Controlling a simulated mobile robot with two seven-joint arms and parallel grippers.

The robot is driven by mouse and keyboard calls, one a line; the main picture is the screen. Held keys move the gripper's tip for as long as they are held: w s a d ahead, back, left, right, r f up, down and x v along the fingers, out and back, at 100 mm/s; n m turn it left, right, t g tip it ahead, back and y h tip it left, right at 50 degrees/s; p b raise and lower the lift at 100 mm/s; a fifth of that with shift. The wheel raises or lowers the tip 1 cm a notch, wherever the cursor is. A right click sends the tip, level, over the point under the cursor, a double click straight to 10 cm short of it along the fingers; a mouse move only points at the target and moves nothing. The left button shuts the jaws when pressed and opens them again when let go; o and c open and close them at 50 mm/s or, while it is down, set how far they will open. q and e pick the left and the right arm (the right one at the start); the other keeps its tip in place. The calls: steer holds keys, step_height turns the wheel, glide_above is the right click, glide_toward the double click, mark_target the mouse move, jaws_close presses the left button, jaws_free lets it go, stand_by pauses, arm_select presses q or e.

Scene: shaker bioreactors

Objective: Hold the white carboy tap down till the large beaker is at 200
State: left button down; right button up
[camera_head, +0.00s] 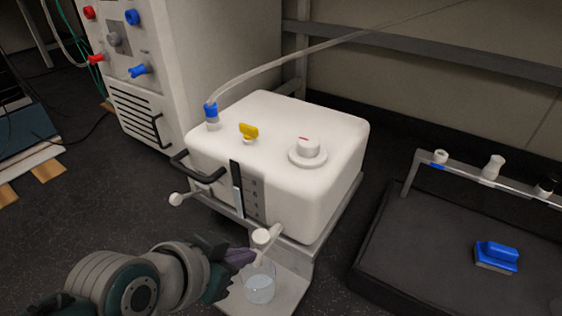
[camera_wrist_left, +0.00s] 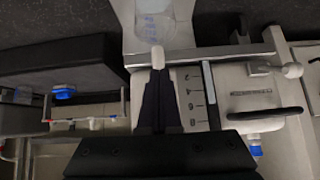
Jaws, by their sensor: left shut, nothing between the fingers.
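The white carboy (camera_head: 335,165) stands on a grey stand. Its white tap (camera_head: 262,237) sticks out low at the front; a white tap end also shows in the left wrist view (camera_wrist_left: 157,56). The clear beaker (camera_head: 260,287) stands below the tap on the pale lower plate. It seems to hold some clear liquid, but I cannot read the level; its blue markings show in the left wrist view (camera_wrist_left: 152,22). My left gripper (camera_head: 243,258) is shut and empty, its dark fingertips right beside the tap. I cannot tell whether they touch it. My right gripper is not in view.
A level scale (camera_head: 249,192) and a dark handle (camera_head: 196,170) are on the carboy's front. A white-knobbed lever (camera_head: 177,199) juts out left. A white cabinet (camera_head: 215,50) stands behind left.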

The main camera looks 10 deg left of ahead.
arm_select(q)
steer(key=shift+d+r, duration=0.1)
steer(key=shift+r, duration=0.05)
steer(key=shift+w+d+r, duration=0.1)
steer(key=shift+w+r, duration=0.05)
steer(key=shift+w, duration=0.15)
steer(key=shift+s, duration=0.15)
stand_by(0.4)
stand_by(3.1)
